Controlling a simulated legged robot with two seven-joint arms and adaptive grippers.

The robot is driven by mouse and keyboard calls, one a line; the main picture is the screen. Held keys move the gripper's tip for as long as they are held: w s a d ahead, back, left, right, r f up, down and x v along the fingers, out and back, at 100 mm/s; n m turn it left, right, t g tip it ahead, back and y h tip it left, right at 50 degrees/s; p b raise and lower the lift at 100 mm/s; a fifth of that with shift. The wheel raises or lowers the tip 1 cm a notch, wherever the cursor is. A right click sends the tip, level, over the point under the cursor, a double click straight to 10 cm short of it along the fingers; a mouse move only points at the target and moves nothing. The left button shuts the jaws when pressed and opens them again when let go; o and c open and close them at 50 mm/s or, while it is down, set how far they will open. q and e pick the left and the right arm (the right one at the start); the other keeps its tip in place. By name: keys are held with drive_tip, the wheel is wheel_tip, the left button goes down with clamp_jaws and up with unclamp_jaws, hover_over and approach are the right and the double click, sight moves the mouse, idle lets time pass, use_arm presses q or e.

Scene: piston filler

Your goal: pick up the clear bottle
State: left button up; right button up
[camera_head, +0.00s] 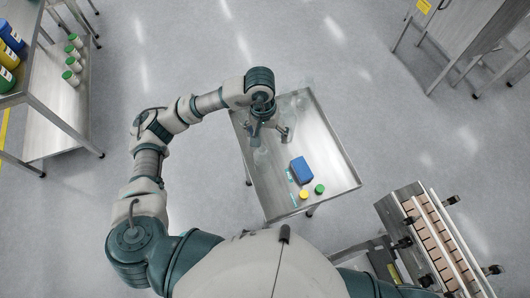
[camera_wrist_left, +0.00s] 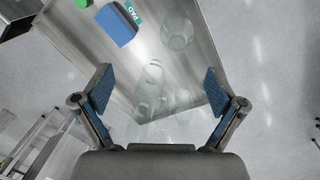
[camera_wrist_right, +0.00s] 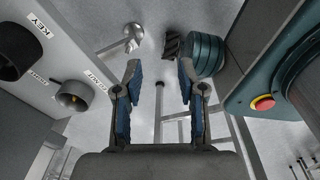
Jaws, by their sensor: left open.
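A faint clear bottle (camera_wrist_left: 150,95) shows in the left wrist view, between and below my spread left fingers, over the metal table (camera_wrist_left: 205,60). A second clear, round vessel (camera_wrist_left: 177,32) stands beyond it toward the blue pad. My left gripper (camera_wrist_left: 157,74) is open and points down at the table, with no finger visibly touching the bottle. In the head view the left gripper (camera_head: 268,128) is above the far left part of the table, and a clear vessel (camera_head: 262,157) shows just in front of it. My right gripper (camera_wrist_right: 158,66) is open and empty, away from the table.
A shelf with bottles (camera_head: 72,62) stands at left. A conveyor-like machine (camera_head: 440,240) is at right. A red button (camera_wrist_right: 263,103) is near my right gripper.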

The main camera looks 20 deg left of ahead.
sight(264, 147)
use_arm(q)
drive_tip(key=a+f, duration=0.1)
drive_tip(key=a+f+y+p, duration=0.1)
drive_tip(key=shift+w+a+f, duration=0.35)
drive_tip(key=f, duration=0.2)
drive_tip(key=d+f+p, duration=0.1)
drive_tip(key=f, duration=0.5)
drive_tip(key=shift+d+p, duration=0.3)
drive_tip(key=shift+d, duration=0.05)
drive_tip(key=shift+f, duration=0.3)
drive_tip(key=shift+a+f, duration=0.2)
drive_tip(key=shift+f, duration=0.15)
drive_tip(key=f+p, duration=0.1)
drive_tip(key=f, duration=0.1)
drive_tip(key=f+p, duration=0.1)
drive_tip(key=shift+s+a+f, duration=0.1)
drive_tip(key=shift+a+f, duration=0.25)
drive_tip(key=shift+a, duration=0.05)
drive_tip(key=shift+f, duration=0.4)
drive_tip(key=shift+d+f, duration=0.1)
drive_tip(key=shift+d, duration=0.15)
drive_tip(key=shift+c, duration=0.2)
drive_tip(key=shift+d, duration=0.15)
drive_tip(key=c, duration=1.2)
use_arm(e)
drive_tip(key=r, duration=0.4)
drive_tip(key=shift+s+a+r, duration=0.1)
drive_tip(key=shift+a+r, duration=0.2)
drive_tip(key=shift+a, duration=0.1)
